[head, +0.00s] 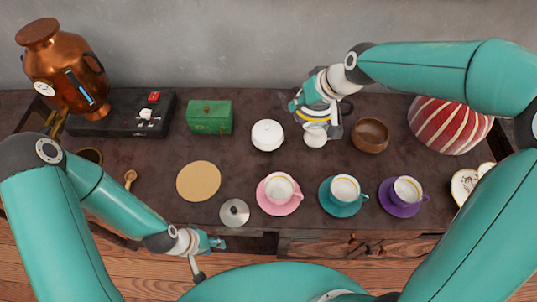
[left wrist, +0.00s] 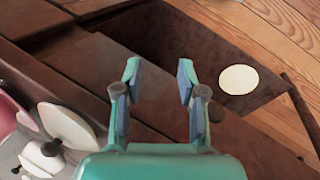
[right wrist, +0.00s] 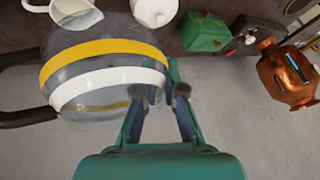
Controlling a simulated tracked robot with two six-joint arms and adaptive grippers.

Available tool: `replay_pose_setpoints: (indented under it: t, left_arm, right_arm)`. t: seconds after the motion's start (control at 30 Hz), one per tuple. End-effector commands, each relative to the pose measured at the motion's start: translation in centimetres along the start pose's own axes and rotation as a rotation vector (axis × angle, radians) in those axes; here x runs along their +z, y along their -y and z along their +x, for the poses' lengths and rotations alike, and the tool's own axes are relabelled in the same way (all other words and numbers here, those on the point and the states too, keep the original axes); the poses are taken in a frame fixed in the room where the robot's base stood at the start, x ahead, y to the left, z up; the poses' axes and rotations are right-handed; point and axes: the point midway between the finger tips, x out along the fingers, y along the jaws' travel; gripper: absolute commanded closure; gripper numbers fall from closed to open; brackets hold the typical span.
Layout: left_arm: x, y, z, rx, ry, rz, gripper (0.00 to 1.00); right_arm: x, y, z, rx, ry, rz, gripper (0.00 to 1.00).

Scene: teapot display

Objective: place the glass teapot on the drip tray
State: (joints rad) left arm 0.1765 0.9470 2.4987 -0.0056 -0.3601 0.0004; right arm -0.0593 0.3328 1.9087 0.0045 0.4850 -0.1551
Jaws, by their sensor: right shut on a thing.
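The glass teapot (head: 318,117) is clear, with a yellow and a white band and a dark handle. It also shows large in the right wrist view (right wrist: 105,78). My right gripper (right wrist: 160,92) is shut on its side, at the back middle of the table; the exact grip is partly hidden. In the head view the teapot overlaps a small white jug, so its height is unclear. A black flat tray (head: 88,127), apparently the drip tray, lies beside the copper urn, far from the teapot. My left gripper (left wrist: 157,78) is open and empty by the table's front edge.
A green box (head: 210,117), white pot (head: 267,135) and tan disc (head: 198,181) lie between tray and teapot. The copper urn (head: 62,70) stands by the tray. A wooden bowl (head: 370,135), cups and a striped vase (head: 450,125) are to the right.

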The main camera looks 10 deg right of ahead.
Motion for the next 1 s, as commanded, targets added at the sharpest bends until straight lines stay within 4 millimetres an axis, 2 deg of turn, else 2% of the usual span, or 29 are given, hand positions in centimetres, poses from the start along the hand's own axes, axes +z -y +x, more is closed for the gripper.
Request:
replay_pose_setpoints:
  t: [0.03, 0.2, 0.33, 0.47, 0.9, 1.0]
  left_arm:
    - [0.0, 1.0, 2.7, 0.0, 0.0, 0.0, 0.6]
    - [0.0, 2.0, 5.7, 0.0, 0.0, 0.0, 0.6]
    - [-0.1, 2.4, 6.5, 0.0, 0.0, 0.0, 0.6]
    - [-0.1, 2.4, 6.6, 0.0, 0.0, 0.0, 0.6]
    - [-0.1, 2.5, 6.8, 0.0, 0.0, 0.0, 0.6]
    - [-0.1, 2.5, 6.8, 0.0, 0.0, 0.0, 0.6]
  right_arm:
    - [0.5, 1.0, 1.0, -0.008, -0.003, -0.017, 1.0]
    - [1.0, 3.9, 0.2, -0.017, 0.016, -0.034, 1.0]
    - [1.3, 5.0, -0.3, -0.018, 0.026, -0.036, 1.0]
    - [2.0, 4.9, 0.5, -0.016, 0.034, -0.035, 1.0]
    - [6.9, 1.8, 9.8, -0.017, 0.037, -0.033, 1.0]
    - [7.7, 1.3, 11.3, -0.017, 0.035, -0.035, 1.0]
